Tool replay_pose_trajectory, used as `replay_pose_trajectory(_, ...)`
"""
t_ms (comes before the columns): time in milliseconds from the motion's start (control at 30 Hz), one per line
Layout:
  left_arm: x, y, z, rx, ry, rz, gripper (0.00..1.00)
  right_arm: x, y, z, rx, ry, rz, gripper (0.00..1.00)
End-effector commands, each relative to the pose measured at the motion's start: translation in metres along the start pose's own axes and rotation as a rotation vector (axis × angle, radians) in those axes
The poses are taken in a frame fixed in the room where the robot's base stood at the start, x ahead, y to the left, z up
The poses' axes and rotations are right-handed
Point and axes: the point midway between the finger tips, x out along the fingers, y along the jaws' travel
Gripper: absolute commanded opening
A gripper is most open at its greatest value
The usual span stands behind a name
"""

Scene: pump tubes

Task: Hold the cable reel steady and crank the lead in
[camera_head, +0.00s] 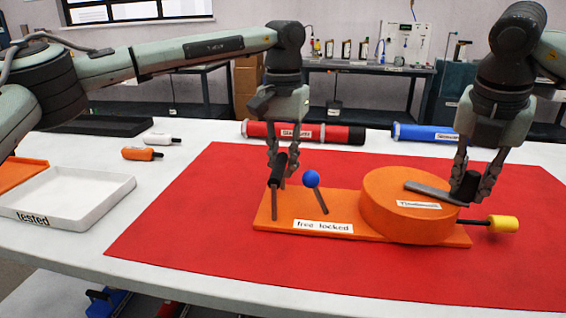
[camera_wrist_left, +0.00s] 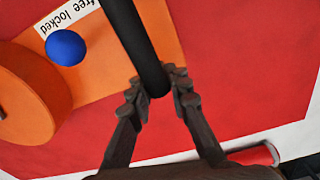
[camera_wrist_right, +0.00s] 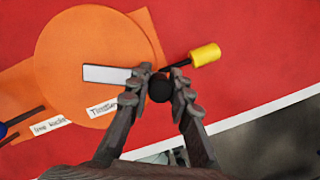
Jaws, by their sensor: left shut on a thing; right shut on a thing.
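The cable reel is an orange drum (camera_head: 385,213) on an orange base plate (camera_head: 262,218), lying on a red mat. My left gripper (camera_head: 279,172) is shut on a black upright handle (camera_head: 278,170) at the plate's left end; the handle also shows in the left wrist view (camera_wrist_left: 140,45). My right gripper (camera_head: 468,183) is shut on the black knob (camera_wrist_right: 160,88) of the grey crank arm (camera_head: 428,191) on top of the drum. A blue-balled lever (camera_head: 312,179) stands beside a "free locked" label (camera_head: 323,227). A yellow-ended lead (camera_head: 503,224) sticks out at the right.
A white "tested" tray (camera_head: 100,184) stands at the left, with an orange-bodied plug (camera_head: 140,154) and a white one (camera_head: 160,139) behind it. A red tube (camera_head: 335,134) and a blue tube (camera_head: 425,133) lie behind the mat. The mat's front left is clear.

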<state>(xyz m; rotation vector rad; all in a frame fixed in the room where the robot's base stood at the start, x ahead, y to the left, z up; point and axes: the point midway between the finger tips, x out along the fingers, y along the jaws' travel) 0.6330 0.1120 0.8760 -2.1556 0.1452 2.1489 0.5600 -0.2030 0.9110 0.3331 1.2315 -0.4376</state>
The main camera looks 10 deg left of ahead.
Motion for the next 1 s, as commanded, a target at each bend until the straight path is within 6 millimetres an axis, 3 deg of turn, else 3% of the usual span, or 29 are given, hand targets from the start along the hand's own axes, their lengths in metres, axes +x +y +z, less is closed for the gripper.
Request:
replay_pose_trajectory(33,-0.0009,0.0005,-0.0002,0.003,0.003,0.001,0.00,0.0101,-0.0004,-0.0089,0.005,0.021,-0.020,0.00)
replay_pose_trajectory(900,-0.0008,0.0008,-0.0002,0.003,0.003,0.002,0.00,0.0056,-0.0007,-0.0096,0.028,0.021,-0.028,0.00)
replay_pose_trajectory(933,-0.0008,0.0008,-0.0002,0.003,0.003,0.002,0.00,0.0056,-0.0007,-0.0096,0.028,0.021,-0.028,0.21)
replay_pose_trajectory(1000,-0.0008,0.0009,-0.0002,0.003,0.003,0.002,0.00,0.0055,-0.0008,-0.0095,0.029,0.021,-0.029,0.29)
